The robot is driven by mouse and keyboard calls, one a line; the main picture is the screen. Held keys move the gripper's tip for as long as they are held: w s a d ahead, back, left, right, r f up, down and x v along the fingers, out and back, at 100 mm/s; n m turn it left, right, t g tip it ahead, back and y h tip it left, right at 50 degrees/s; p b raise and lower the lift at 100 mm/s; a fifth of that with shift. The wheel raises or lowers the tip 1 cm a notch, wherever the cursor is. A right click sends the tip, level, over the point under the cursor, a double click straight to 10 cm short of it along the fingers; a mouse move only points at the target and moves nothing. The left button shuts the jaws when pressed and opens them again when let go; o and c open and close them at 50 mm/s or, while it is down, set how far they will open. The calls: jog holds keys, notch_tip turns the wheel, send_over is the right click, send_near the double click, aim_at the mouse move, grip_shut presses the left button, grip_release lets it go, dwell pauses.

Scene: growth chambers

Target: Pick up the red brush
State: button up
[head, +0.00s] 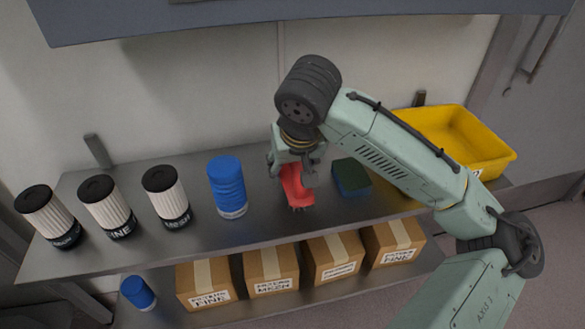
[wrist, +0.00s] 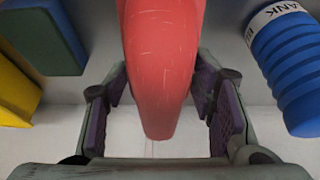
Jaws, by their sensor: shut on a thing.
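The red brush (head: 297,188) is in the middle of the upper metal shelf in the head view, with its bristles facing down. My gripper (head: 293,173) reaches down from above and is shut on the brush's upper part. In the wrist view the red brush (wrist: 162,70) lies between the two dark finger pads of my gripper (wrist: 162,115). I cannot tell whether the bristles touch the shelf or are slightly above it.
A blue ribbed bottle (head: 228,187) stands left of the brush, and a blue-green sponge (head: 351,178) lies close on its right. A yellow bin (head: 492,158) is at the right end. Several black-and-white canisters (head: 166,197) stand left.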

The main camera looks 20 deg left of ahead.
jog(key=s+d+r+b, duration=0.1)
jog(key=s+d+b, duration=0.3)
jog(key=s, duration=0.8)
jog(key=shift+s+d+r, duration=0.15)
jog(key=shift+s+d, duration=0.15)
jog(key=shift+d, duration=0.4)
